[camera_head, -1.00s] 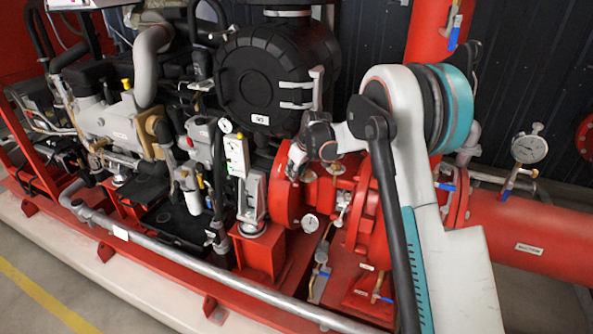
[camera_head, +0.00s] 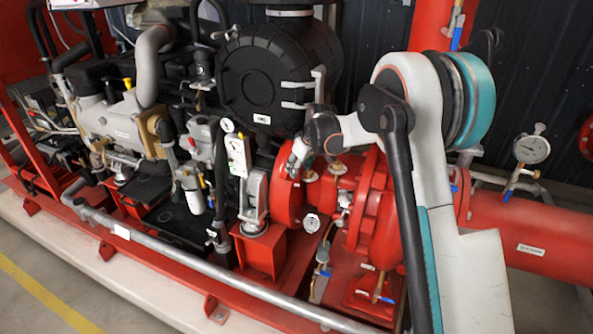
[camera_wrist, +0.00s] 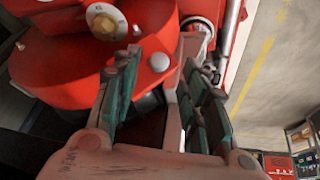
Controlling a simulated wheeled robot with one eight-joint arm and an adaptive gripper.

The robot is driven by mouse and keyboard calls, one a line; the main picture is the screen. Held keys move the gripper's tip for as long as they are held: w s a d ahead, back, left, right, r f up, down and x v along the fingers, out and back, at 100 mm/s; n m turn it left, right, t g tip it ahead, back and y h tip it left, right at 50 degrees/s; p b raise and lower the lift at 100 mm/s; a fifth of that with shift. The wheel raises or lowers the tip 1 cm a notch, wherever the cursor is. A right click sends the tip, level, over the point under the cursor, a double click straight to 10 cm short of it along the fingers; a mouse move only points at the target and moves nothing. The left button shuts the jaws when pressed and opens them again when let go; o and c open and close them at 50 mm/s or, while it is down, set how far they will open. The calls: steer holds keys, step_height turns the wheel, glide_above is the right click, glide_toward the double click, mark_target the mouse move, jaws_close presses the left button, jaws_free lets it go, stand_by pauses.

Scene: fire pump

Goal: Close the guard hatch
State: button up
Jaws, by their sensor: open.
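My gripper (camera_head: 296,160) is beside the red round pump housing (camera_head: 289,192) in the head view, partly hidden by my wrist. In the wrist view my gripper (camera_wrist: 163,75) is open, with one teal-padded finger left and one right. Between the fingers are a dark gap and a narrow pale grey upright edge (camera_wrist: 173,105). This edge may belong to the guard hatch, but I cannot tell for sure, nor whether a finger touches it. Red housing (camera_wrist: 60,65) with a round dial (camera_wrist: 106,20) lies just beyond the fingertips.
A black round tank (camera_head: 262,85) stands behind my gripper, and the engine (camera_head: 125,125) is at the left. A grey rail (camera_head: 210,270) runs along the front. A red pipe (camera_head: 530,235) and gauge (camera_head: 532,149) are at the right. Floor shows clear in front.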

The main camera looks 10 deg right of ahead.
steer(key=s+d+r, duration=0.2)
steer(key=s+d, duration=0.3)
steer(key=s, duration=0.7)
steer(key=shift+d, duration=0.2)
steer(key=shift+w, duration=0.1)
